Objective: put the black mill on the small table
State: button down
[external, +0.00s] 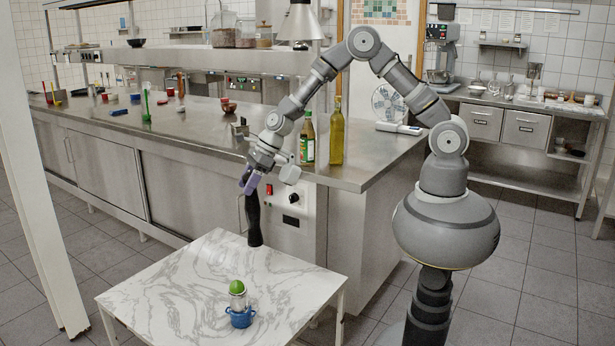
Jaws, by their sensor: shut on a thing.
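The black mill (253,218) hangs upright below my gripper (250,184), which is shut on its upper end. In the external view the mill's foot overlaps the far edge of the small table (190,285). I cannot tell whether it touches the top or is above or behind it. The small table has a white top with grey marbling and stands in front of the steel counter.
A small blue pot (240,317) stands near the table's front, with a pale item topped by a green ball (237,287) at it. Most of the tabletop is free.

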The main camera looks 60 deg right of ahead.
jog(key=s+a+f+n+g+b, duration=0.1)
jog(key=s+a+f+n+b, duration=0.1)
jog(key=s+a+f, duration=0.45)
jog(key=s+a+f+n+y+b, duration=0.15)
jog(key=s+a+f, duration=0.25)
jog(key=s, duration=0.5)
jog(key=s+a+f+n+g+h+b, duration=0.1)
jog(key=s+a+f+b, duration=0.2)
jog(key=s+a+f, duration=0.35)
jog(key=w+a+f+b, duration=0.3)
jog(key=w+a+b, duration=0.2)
jog(key=a, duration=0.7)
jog(key=shift+w, duration=1)
jog(key=shift+c, duration=1.8)
grip_release()
jog(key=shift+f+y, duration=0.2)
jog(key=shift+y, duration=0.05)
